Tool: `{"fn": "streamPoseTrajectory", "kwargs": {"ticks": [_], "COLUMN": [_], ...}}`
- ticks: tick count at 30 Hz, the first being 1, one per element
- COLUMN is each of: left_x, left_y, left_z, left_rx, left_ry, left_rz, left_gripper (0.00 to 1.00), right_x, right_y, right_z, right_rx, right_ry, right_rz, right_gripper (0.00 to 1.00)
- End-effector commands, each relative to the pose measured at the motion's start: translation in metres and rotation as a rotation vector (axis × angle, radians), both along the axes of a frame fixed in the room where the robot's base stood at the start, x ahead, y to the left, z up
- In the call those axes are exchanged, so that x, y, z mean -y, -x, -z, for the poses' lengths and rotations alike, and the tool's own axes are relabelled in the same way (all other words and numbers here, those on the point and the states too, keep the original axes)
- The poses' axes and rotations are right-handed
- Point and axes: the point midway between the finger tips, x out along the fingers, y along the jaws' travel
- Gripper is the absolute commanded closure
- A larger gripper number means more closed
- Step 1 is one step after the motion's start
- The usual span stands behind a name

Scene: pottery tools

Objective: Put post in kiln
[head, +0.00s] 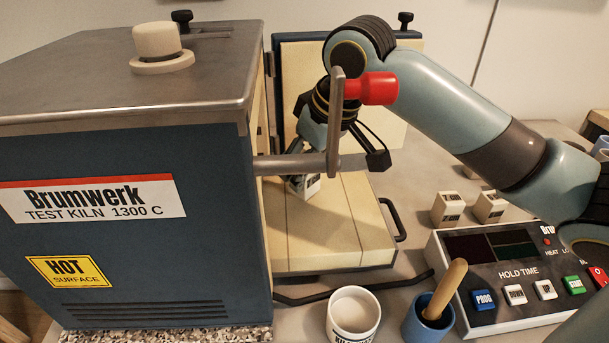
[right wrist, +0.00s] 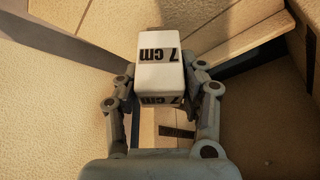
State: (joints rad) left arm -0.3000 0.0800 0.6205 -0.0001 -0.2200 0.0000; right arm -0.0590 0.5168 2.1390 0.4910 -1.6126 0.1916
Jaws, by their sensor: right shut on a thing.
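My right gripper (head: 306,165) is shut on a white block-shaped post (head: 304,187) marked "7 cm". The right wrist view shows the post (right wrist: 160,75) between the two fingers (right wrist: 160,97), its label upside down. The kiln (head: 140,230) is the large blue box with a steel top at the left of the head view. Its right side is open, and a cream brick slab (head: 340,245) extends from it. The gripper holds the post low over this slab near the opening; whether the post touches the slab I cannot tell. The kiln's inside is hidden. My left gripper is not in view.
A metal lever with a red knob (head: 378,88) stands in front of my right wrist. More posts (head: 447,209) stand on the table behind the control box (head: 520,270). A white cup (head: 353,315) and a blue cup with a wooden-handled tool (head: 428,318) stand in front.

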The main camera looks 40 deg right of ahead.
Motion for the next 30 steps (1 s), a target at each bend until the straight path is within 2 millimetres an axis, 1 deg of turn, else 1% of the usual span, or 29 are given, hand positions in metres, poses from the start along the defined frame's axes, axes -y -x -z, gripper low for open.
{"fn": "streamPoseTrajectory", "kwargs": {"ticks": [1, 3, 14, 15, 19, 27, 30], "left_x": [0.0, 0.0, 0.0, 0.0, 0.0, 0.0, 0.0], "left_y": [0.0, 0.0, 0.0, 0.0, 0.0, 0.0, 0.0], "left_z": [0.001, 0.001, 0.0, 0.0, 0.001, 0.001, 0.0], "left_rx": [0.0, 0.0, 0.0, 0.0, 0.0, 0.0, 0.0], "left_ry": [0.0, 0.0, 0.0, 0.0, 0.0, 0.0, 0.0], "left_rz": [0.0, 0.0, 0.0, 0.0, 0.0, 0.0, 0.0], "left_gripper": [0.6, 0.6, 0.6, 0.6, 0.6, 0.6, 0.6], "right_x": [-0.001, 0.0, 0.0, 0.0, 0.0, 0.0, 0.001], "right_y": [0.001, 0.001, 0.0, 0.0, 0.0, 0.0, 0.002], "right_z": [0.01, 0.019, 0.022, 0.022, 0.022, 0.022, 0.016], "right_rx": [-0.003, -0.003, 0.001, 0.001, 0.0, 0.001, 0.001], "right_ry": [-0.003, -0.001, -0.001, -0.001, -0.001, 0.0, 0.002], "right_rz": [0.001, 0.001, 0.0, 0.0, 0.0, 0.0, 0.0], "right_gripper": [0.99, 0.99, 0.99, 0.55, 0.38, 0.37, 0.37]}}
